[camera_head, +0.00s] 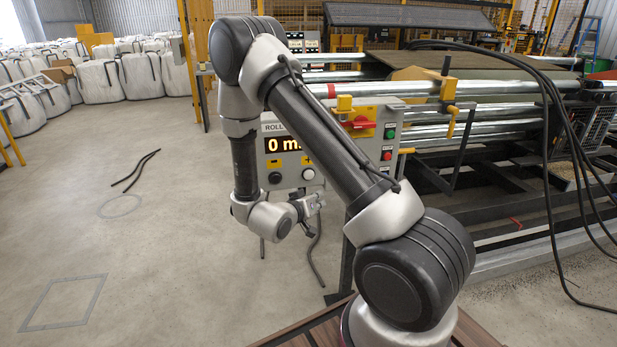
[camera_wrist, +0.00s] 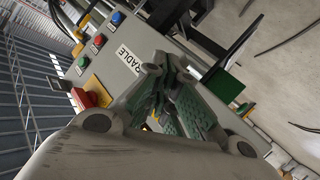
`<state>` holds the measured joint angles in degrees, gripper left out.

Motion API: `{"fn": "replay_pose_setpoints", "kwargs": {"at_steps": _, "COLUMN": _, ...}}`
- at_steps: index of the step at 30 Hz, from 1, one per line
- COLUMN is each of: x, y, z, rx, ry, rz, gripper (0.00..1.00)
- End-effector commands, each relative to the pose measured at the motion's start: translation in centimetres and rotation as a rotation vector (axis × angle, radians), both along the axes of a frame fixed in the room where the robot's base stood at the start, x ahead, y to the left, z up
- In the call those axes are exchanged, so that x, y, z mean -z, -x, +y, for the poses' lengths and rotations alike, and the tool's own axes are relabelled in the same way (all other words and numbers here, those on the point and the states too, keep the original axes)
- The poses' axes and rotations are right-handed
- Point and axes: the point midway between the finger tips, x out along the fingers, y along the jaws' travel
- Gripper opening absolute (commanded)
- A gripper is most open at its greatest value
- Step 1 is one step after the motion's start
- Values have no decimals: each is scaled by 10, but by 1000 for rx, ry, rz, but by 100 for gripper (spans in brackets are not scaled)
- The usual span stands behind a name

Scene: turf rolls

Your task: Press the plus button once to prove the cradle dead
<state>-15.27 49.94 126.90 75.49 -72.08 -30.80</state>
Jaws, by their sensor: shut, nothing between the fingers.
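The grey roll panel (camera_head: 268,150) shows a lit "0 m" display (camera_head: 284,144), partly covered by my arm. Below it are a black button under a minus plate (camera_head: 275,177) and a pale round plus button (camera_head: 308,174) under a plus plate. My gripper (camera_head: 314,203) is shut and empty, just below the plus button in the head view; I cannot tell whether it touches the panel. In the wrist view my gripper's fingers (camera_wrist: 172,85) fill the centre, and the plus button does not show there.
Beside the panel is a control box with a red rotary switch (camera_head: 360,124) on yellow, and green (camera_head: 389,134) and red (camera_head: 387,155) buttons. Its cradle label (camera_wrist: 128,58) shows partly in the wrist view. Metal rollers (camera_head: 470,88) lie right; open floor (camera_head: 160,240) lies left.

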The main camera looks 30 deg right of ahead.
Motion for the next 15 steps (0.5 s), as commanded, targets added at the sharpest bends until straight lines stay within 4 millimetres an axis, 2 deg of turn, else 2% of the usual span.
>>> {"fn": "replay_pose_setpoints", "kwargs": {"at_steps": 7, "x": 0, "y": -14, "z": -5, "rx": 3, "ry": -3, "rz": -2, "gripper": 0}}
{"fn": "replay_pose_setpoints", "kwargs": {"at_steps": 15, "x": 0, "y": -52, "z": -15, "rx": 1, "ry": -3, "rz": -3, "gripper": 0}}
